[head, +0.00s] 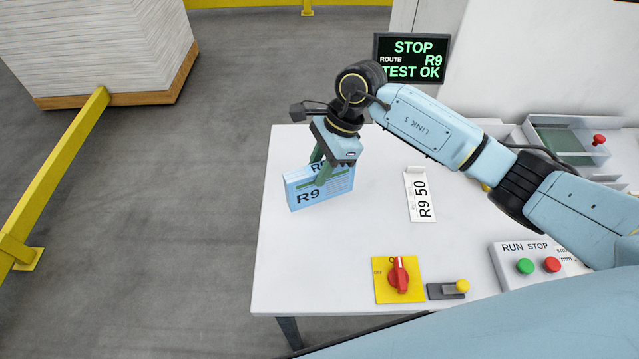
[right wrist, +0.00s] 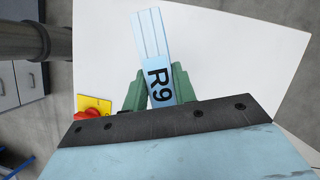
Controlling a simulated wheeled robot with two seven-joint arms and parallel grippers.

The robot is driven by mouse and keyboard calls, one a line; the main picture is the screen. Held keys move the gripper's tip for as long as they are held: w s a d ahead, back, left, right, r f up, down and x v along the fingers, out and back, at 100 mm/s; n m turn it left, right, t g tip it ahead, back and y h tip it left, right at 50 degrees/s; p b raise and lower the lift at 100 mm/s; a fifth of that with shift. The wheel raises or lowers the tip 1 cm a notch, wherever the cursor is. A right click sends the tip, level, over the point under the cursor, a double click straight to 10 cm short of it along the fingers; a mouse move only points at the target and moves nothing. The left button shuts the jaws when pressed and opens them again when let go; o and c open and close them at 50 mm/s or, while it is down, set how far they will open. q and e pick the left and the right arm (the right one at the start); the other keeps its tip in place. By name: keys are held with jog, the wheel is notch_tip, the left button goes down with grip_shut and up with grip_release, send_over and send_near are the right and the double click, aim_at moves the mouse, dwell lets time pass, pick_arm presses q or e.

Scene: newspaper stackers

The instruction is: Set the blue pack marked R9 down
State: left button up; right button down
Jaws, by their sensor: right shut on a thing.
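The blue pack marked R9 (head: 324,192) is at the left part of the white table (head: 300,262) in the head view. My right gripper (head: 321,172) comes down from above and is shut on the pack, with its green fingers on either side. The pack stands on its long edge, slightly turned; whether its bottom touches the table I cannot tell. In the right wrist view the pack (right wrist: 150,35) sits between the green fingers (right wrist: 157,88), with its R9 marking facing the camera. My left gripper is not in view.
A white R9 50 card (head: 420,195) lies right of the pack. A red rotary switch (head: 399,275) and a RUN/STOP box (head: 540,264) are near the front. A screen (head: 411,60) reads STOP, ROUTE R9, TEST OK. The table is bare around the pack.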

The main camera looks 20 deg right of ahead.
notch_tip(320, 180, down, 4)
jog(key=shift+f, duration=0.5)
jog(key=c, duration=1.6)
grip_release()
jog(key=shift+f, duration=0.15)
jog(key=o, duration=0.5)
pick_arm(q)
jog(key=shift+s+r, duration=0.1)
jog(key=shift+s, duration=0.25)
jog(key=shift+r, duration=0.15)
pick_arm(e)
jog(key=shift+r, duration=0.2)
jog(key=shift+d+r, duration=0.1)
jog(key=shift+r, duration=0.2)
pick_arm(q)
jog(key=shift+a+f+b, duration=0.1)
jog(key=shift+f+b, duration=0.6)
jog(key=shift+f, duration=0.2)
pick_arm(e)
jog(key=v, duration=1.1)
jog(key=shift+r, duration=0.25)
